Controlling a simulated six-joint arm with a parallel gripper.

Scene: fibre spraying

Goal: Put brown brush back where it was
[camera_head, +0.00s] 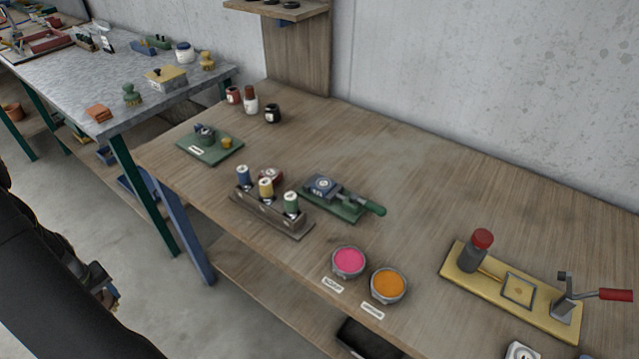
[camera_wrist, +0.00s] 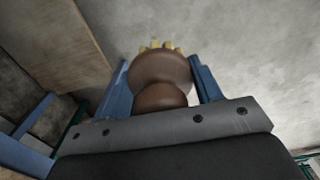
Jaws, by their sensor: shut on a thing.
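The brown brush (camera_wrist: 160,75), with a rounded brown body and pale yellow bristles, is between the two blue fingers of my gripper (camera_wrist: 160,64) in the wrist view. The fingers are closed on its sides and its bristles point away from my palm. In the head view my dark arm is at the lower left, over the floor beside the benches, and the brush cannot be made out there. A green brush (camera_head: 131,94) and a yellow brush (camera_head: 207,61) stand on the grey table (camera_head: 100,80) at the upper left.
The grey table also holds a yellow box (camera_head: 166,78), a white jar (camera_head: 185,52) and orange-brown blocks (camera_head: 98,113). The wooden bench (camera_head: 420,180) carries spools in a rack (camera_head: 270,215), pink (camera_head: 348,262) and orange (camera_head: 388,284) bowls, and a yellow board (camera_head: 460,280). Its back middle is clear.

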